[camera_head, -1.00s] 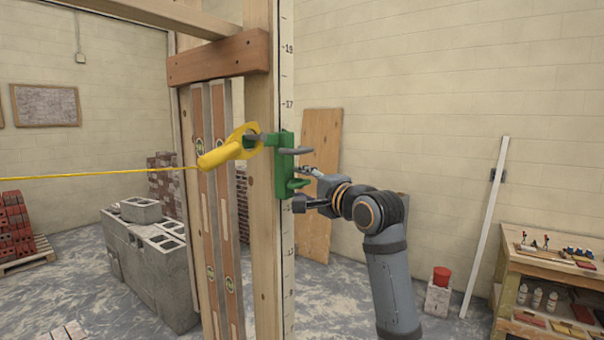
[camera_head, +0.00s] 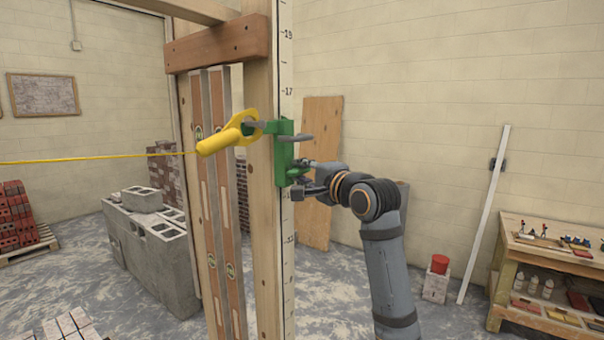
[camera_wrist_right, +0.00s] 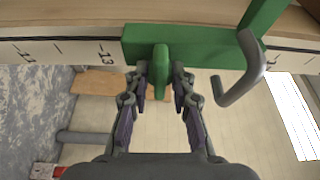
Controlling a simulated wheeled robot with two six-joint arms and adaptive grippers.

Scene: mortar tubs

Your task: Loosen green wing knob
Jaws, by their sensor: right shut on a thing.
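The green wing knob (camera_wrist_right: 161,68) sticks out from the lower part of a green bracket (camera_head: 282,150) on the wooden post. In the right wrist view the bracket (camera_wrist_right: 205,47) lies across the top, with the knob between my fingers. My right gripper (camera_head: 300,178) is at the knob in the head view, where its fingers partly hide it. The right wrist view shows my right gripper (camera_wrist_right: 161,85) shut on the knob, one finger on each side. A grey hook (camera_wrist_right: 243,75) juts from the bracket beside the knob. My left gripper is not in view.
A yellow line holder (camera_head: 228,137) hangs on the bracket with a taut yellow line (camera_head: 90,159) running left. A marked white scale (camera_head: 287,85) runs up the post (camera_head: 259,220). A workbench (camera_head: 550,262) stands far right. Open floor lies between.

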